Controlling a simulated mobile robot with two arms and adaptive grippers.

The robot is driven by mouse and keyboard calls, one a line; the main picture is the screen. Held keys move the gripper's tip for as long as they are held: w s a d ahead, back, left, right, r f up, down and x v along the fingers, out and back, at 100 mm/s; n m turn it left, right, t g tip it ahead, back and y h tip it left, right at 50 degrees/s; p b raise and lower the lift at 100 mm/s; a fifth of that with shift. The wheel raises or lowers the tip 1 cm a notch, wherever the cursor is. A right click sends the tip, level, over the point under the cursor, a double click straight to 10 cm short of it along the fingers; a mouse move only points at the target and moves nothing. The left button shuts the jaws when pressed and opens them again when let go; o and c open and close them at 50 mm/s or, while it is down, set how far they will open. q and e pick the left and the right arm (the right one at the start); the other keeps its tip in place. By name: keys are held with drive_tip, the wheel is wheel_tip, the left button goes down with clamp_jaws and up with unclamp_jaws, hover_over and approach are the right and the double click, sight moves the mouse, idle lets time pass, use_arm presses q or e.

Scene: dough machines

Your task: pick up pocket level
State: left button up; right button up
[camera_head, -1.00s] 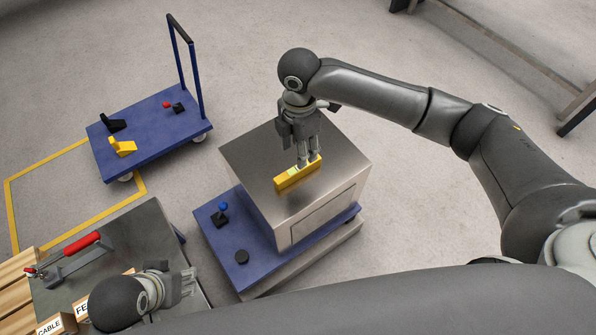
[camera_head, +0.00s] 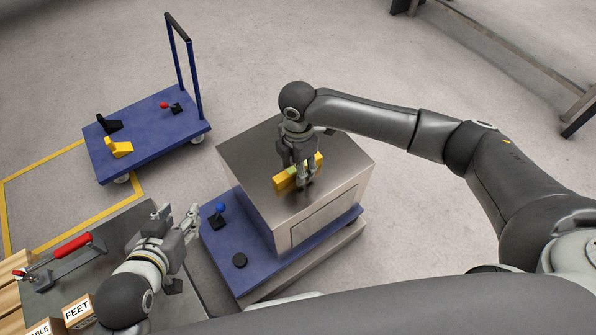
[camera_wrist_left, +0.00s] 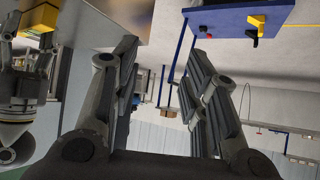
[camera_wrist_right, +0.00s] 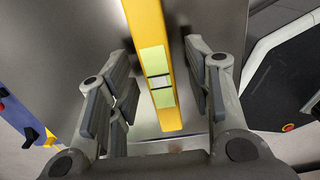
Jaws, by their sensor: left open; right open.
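The pocket level is a yellow bar (camera_head: 283,184) with a pale green vial window, lying on top of a steel box. It also shows in the right wrist view as a long yellow bar (camera_wrist_right: 148,40) with green panels. My right gripper (camera_head: 305,178) is open just over the level and hides part of it. In the right wrist view the level lies between the two spread fingers (camera_wrist_right: 160,100), with gaps on both sides. My left gripper (camera_head: 179,217) is open and empty above the worktop at lower left, and its spread fingers show in the left wrist view (camera_wrist_left: 163,85).
The steel box (camera_head: 255,152) stands on a blue platform (camera_head: 222,247) with a blue-knobbed joystick (camera_head: 218,215) and a black puck (camera_head: 239,261). A blue trolley (camera_head: 140,152) stands behind left. A red-handled tool (camera_head: 70,247) and labelled boxes (camera_head: 78,311) are at lower left.

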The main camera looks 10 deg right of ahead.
drive_tip(key=shift+f, duration=0.4)
drive_tip(key=c, duration=1)
clamp_jaws()
drive_tip(key=shift+r, duration=0.15)
